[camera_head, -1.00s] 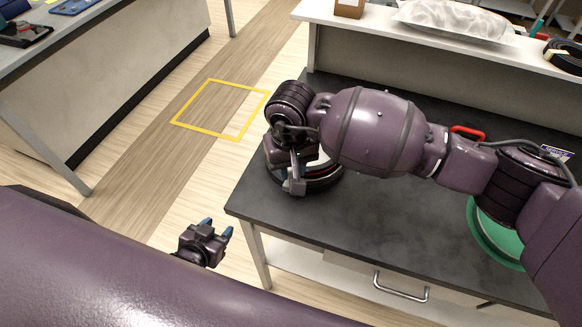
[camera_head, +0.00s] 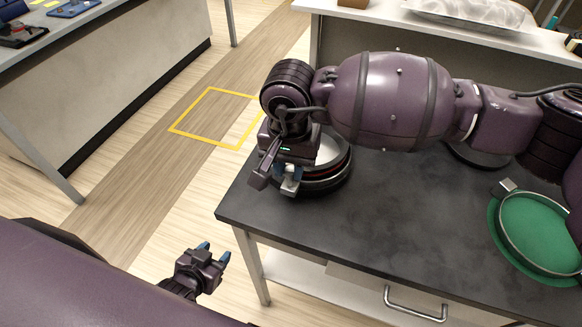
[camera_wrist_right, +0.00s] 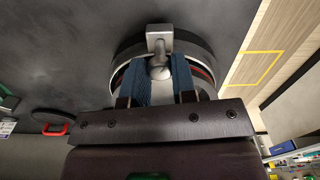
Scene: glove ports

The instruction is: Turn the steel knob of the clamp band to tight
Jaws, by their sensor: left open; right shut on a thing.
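The clamp band sits around a round black port ring (camera_head: 328,180) with a red stripe, near the left end of the dark bench. In the right wrist view, its steel block (camera_wrist_right: 159,33) and the steel knob (camera_wrist_right: 161,70) below it are visible. My right gripper (camera_head: 289,181) reaches down over the ring's left side, and its blue fingers (camera_wrist_right: 160,84) are shut on the knob. The fingers and wrist hide part of the knob. My left gripper (camera_head: 207,257) is open and empty, off the bench's front left corner.
A green disc (camera_head: 540,232) with a steel ring and block lies on the bench at right. A red handle (camera_wrist_right: 53,128) shows in the right wrist view. A raised shelf (camera_head: 450,35) runs behind. The front middle of the bench (camera_head: 390,230) is clear.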

